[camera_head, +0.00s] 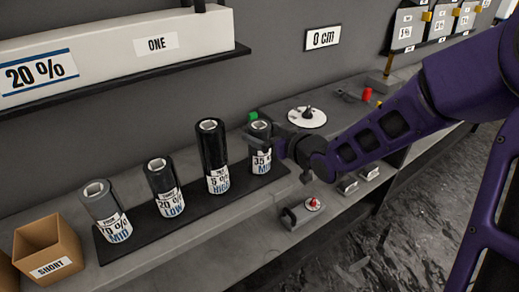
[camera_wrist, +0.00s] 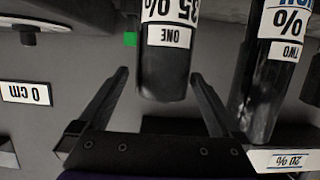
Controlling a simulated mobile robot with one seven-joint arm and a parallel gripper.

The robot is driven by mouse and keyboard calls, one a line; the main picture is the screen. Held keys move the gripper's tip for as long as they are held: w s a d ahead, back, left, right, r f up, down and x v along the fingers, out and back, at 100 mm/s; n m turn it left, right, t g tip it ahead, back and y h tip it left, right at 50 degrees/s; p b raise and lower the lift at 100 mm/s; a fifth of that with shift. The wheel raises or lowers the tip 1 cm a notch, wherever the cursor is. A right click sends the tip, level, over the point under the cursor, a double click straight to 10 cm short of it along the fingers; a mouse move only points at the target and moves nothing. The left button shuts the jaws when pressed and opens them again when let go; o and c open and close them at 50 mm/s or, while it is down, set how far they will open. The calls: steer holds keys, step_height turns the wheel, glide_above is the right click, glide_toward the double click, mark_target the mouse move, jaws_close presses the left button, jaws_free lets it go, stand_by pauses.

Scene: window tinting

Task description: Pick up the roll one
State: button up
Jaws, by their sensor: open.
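Roll one is the dark cylinder with a white 35 % label, at the right end of the row of rolls (camera_head: 262,160). In the wrist view, which is upside down, roll one (camera_wrist: 163,73) shows its ONE tag. My gripper (camera_head: 268,147) is at roll one's upper part, coming from the right. In the wrist view my gripper (camera_wrist: 160,77) is open, with one finger on each side of the roll's top end. I see a gap on both sides, so the fingers do not appear to press on it.
The taller roll two (camera_head: 213,160) stands left of roll one, close to a finger in the wrist view. Two more rolls (camera_head: 164,188) (camera_head: 105,212) stand further left on the dark strip (camera_head: 140,245). A cardboard SHORT box (camera_head: 48,250) is at the far left. A green object (camera_head: 252,117) sits behind roll one.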

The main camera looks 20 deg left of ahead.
steer(key=x, duration=0.2)
steer(key=b+x, duration=0.1)
steer(key=x, duration=0.2)
steer(key=shift+s+a+r, duration=0.15)
steer(key=shift+r, duration=0.1)
jaws_close()
